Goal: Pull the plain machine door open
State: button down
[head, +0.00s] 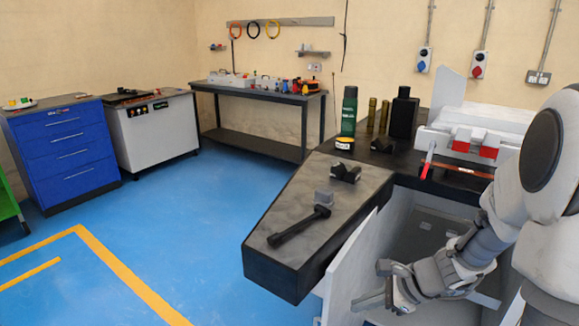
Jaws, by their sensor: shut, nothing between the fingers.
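The plain machine door (350,268) is a white panel below the dark worktop. It stands swung outward, and the grey inside of the cabinet (425,228) shows to its right. My gripper (366,302) is low in the head view, to the right of the door panel, on the side of its inner face. Its fingers are shut with nothing between them. I cannot tell whether they touch the door. My arm hides part of the cabinet opening, and the lower edge of the door runs out of the picture.
The dark worktop (285,222) juts out above the door and carries a black-handled tool (298,228), dark blocks, a green flask (349,110) and a black bottle (403,113). A blue drawer cabinet (62,150) and a workbench (265,95) stand far off.

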jog(key=s+a+r+n+t+h, duration=0.2)
jog(key=s+r+n+h, duration=0.5)
jog(key=s+r+n, duration=1.2)
notch_tip(320, 180, up, 11)
jog(key=w+n+p, duration=0.1)
jog(key=w+p, duration=0.1)
jog(key=p, duration=1)
jog(key=w+f+m+g+y+b, duration=0.25)
jog(key=w+f+m, duration=0.35)
jog(key=f, duration=0.3)
jog(key=w+f+m+g+y+b, duration=0.25)
jog(key=w+f+m, duration=0.3)
jog(key=f, duration=0.35)
jog(key=w+d+f+m+t+y+b, duration=0.1)
jog(key=w+d+f+m+t+b, duration=0.15)
jog(key=d+f+m, duration=0.6)
jog(key=w+d+f+m+t+y+b, duration=0.1)
jog(key=w+f+m+y, duration=0.3)
jog(key=f, duration=0.9)
jog(key=w+a+f+h+b, duration=0.2)
jog(key=w+a+f, duration=0.3)
jog(key=a, duration=0.4)
jog(key=shift+w+f+m, duration=0.3)
jog(key=shift+f+m, duration=0.1)
jog(key=shift+f, duration=0.5)
